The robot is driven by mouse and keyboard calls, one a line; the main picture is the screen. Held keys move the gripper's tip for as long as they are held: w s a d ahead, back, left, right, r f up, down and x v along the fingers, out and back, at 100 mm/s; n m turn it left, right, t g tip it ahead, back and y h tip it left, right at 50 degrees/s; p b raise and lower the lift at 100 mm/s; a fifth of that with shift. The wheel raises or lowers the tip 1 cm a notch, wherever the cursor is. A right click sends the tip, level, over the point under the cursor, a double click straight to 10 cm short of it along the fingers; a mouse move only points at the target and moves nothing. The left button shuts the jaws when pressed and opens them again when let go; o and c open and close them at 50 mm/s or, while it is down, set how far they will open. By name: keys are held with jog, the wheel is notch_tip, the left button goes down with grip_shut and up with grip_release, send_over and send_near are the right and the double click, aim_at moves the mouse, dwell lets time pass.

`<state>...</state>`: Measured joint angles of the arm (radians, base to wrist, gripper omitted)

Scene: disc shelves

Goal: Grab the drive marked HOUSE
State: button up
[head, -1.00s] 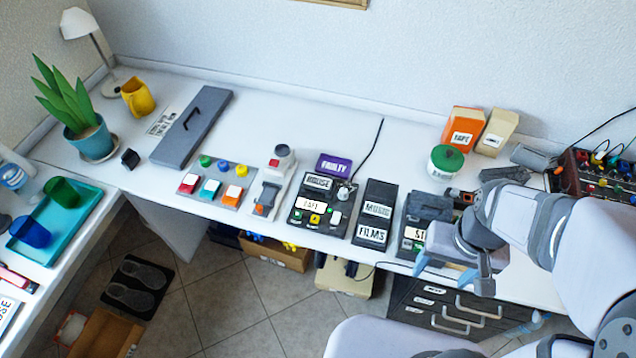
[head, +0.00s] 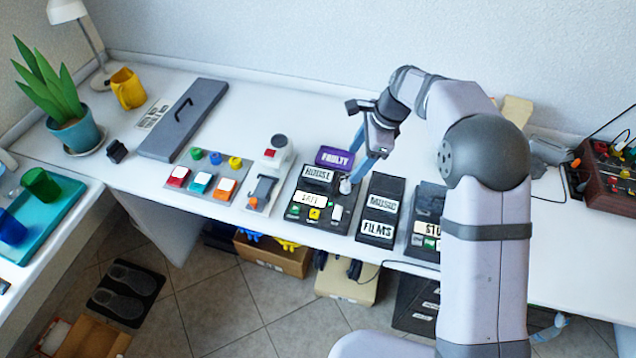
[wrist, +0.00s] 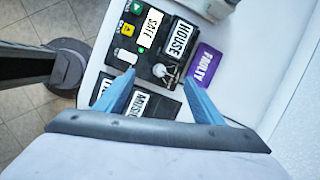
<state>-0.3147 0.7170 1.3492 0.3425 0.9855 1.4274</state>
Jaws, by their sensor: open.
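The drive marked HOUSE (head: 318,175) is a dark block with a white label, at the back of a black unit on the desk. It also shows in the wrist view (wrist: 179,41), near the top centre. In front of it on the same unit is a white SAFE label (head: 310,198) with small buttons. A small white and grey knob (head: 345,186) stands just right of the drive. My gripper (head: 357,164) is open and empty, above the right side of this unit. In the wrist view its blue fingers (wrist: 157,86) point toward the unit, apart from the drive.
A purple FAULTY block (head: 334,157) lies right behind the drive. Black MUSIC and FILMS slots (head: 380,209) stand to the right. A white device with a lever (head: 268,175) stands to the left. The desk between the grey case (head: 183,119) and FAULTY block is mostly clear at the back.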

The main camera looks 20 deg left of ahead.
aim_at(319, 174)
jog(key=a+f+m, duration=0.1)
jog(key=a, duration=0.1)
jog(key=w+a+f+m+b, duration=0.1)
jog(key=a, duration=0.2)
jog(key=w+a+f+m+y, duration=0.1)
jog(key=a+f, duration=0.1)
jog(key=shift+w+a+b, duration=0.1)
jog(key=shift+a+b, duration=0.05)
jog(key=shift+b, duration=0.15)
jog(key=shift+d+p+x, duration=0.2)
jog(key=shift+p+x, duration=0.8)
jog(key=shift+x, duration=2.6)
jog(key=shift+f, duration=0.1)
jog(key=c, duration=1.2)
notch_tip(319, 174, up, 10)
jog(key=shift+r+b, duration=0.1)
jog(key=shift+b, duration=0.65)
